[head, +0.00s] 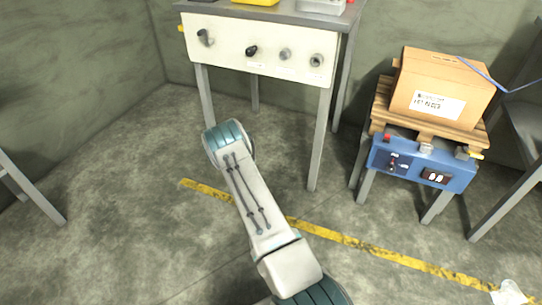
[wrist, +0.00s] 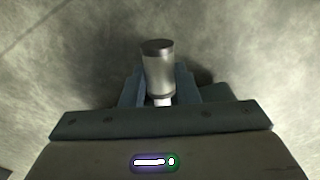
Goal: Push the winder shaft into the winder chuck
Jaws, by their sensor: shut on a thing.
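My gripper (wrist: 160,88) is shut on a short, shiny metal cylinder with a dark end, which I take to be the winder shaft (wrist: 158,72). The shaft sits between the two dark fingers and sticks out past them in the wrist view. Behind it only blurred floor shows. In the head view my arm reaches forward, and the gripper and the shaft are hidden. A cream panel (head: 258,46) on the bench front carries several round fittings, among them a dark one (head: 251,50) and a grey one (head: 285,54). I cannot tell which, if any, is the winder chuck.
A blue control box (head: 420,168) stands on legs at the right, with a wooden pallet (head: 440,130) and cardboard carton (head: 440,82) above it. A yellow floor line (head: 350,241) crosses the floor. A grey leg (head: 30,188) stands far left. Floor left of my arm is clear.

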